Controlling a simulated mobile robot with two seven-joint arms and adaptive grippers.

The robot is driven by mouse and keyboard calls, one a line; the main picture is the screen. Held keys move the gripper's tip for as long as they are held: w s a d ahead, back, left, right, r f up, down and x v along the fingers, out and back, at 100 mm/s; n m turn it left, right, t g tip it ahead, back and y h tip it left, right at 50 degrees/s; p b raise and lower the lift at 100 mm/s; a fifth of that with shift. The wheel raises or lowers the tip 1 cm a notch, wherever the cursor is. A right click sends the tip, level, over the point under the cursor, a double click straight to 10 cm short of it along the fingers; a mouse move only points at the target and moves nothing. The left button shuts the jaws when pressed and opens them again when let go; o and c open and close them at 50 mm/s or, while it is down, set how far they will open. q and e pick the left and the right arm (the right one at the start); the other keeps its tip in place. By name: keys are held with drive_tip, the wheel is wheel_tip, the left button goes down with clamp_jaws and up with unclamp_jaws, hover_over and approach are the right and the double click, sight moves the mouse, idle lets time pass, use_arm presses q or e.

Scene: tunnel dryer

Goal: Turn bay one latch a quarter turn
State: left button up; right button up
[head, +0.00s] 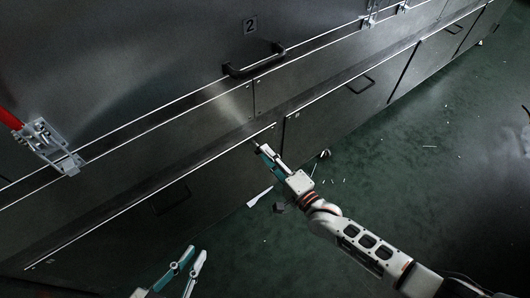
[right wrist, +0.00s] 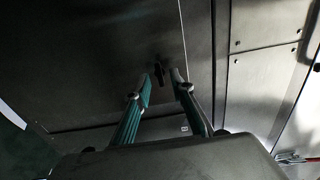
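A small dark latch (right wrist: 159,72) sits on a grey panel (right wrist: 90,60) in the right wrist view, close to the panel's edge seam. My right gripper (right wrist: 162,84) is open, with one teal-sided finger on either side of the latch's line. I cannot tell whether the fingertips reach around the latch or stop short of it; no contact shows. In the head view my right gripper (head: 261,149) points at the lower cabinet panel, and the latch is not clearly visible. My left gripper (head: 186,262) is open and empty at the bottom of the head view.
A black handle (head: 254,62) sits below a plate marked 2 (head: 250,25). A metal clamp (head: 48,147) with a red lever (head: 10,119) is at the left. The green floor (head: 400,170) has scattered white bits and a pale strip (head: 259,196) near the cabinet base.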

drive_tip(key=v, duration=1)
drive_tip(key=shift+s, duration=0.15)
